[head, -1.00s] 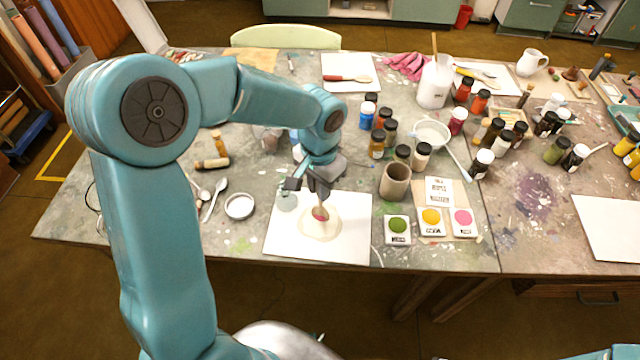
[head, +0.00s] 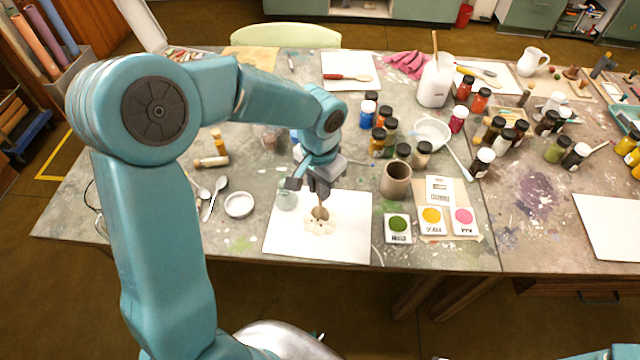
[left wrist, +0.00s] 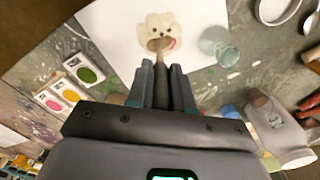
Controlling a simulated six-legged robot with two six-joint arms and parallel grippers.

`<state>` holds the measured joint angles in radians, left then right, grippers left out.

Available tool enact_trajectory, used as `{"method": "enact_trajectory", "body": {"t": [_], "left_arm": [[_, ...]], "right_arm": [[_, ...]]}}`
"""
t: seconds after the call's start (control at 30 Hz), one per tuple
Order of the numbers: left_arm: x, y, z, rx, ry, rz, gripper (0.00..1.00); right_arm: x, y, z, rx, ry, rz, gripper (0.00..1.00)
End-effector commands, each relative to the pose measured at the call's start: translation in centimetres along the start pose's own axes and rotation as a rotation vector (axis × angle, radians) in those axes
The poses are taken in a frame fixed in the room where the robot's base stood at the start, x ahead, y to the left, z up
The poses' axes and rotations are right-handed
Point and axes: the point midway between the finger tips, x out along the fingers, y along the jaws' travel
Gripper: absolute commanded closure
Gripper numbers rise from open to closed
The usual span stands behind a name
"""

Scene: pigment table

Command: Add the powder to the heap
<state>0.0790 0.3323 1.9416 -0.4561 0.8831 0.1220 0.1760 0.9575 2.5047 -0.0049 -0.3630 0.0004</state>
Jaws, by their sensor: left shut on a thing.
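My left gripper (head: 318,182) is shut on the handle of a small brown spoon (head: 320,213), whose bowl points down over the white sheet. The left wrist view shows the spoon's bowl (left wrist: 158,45) beyond the fingertips (left wrist: 163,72). A pale cream heap of powder (head: 318,228) lies on the white sheet (head: 350,240) under the bowl; in the left wrist view the heap (left wrist: 153,24) looks lumpy. A pink-red patch (left wrist: 172,43) shows beside the bowl on the heap. Whether the bowl touches the heap, I cannot tell. My right gripper is out of view.
A glass jar (head: 287,200) stands at the sheet's left edge. Green (head: 397,225), yellow (head: 432,218) and pink (head: 463,217) pigment samples lie to the right, with a brown cup (head: 395,181) behind. Several bottles crowd the right. A white dish (head: 239,204) lies left.

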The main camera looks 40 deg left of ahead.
Motion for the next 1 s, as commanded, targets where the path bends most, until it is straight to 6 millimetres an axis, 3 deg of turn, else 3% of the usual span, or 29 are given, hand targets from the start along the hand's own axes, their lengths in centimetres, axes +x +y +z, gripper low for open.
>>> {"method": "enact_trajectory", "body": {"t": [0.73, 1.0], "left_arm": [[-6.6, 0.0, -0.1, 0.0, 0.001, -0.001, 0.96], [-7.0, 0.0, -0.1, 0.0, 0.001, 0.0, 0.96]], "right_arm": [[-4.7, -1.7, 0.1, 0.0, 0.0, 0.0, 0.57], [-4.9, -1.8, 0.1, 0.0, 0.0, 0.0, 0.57]]}}
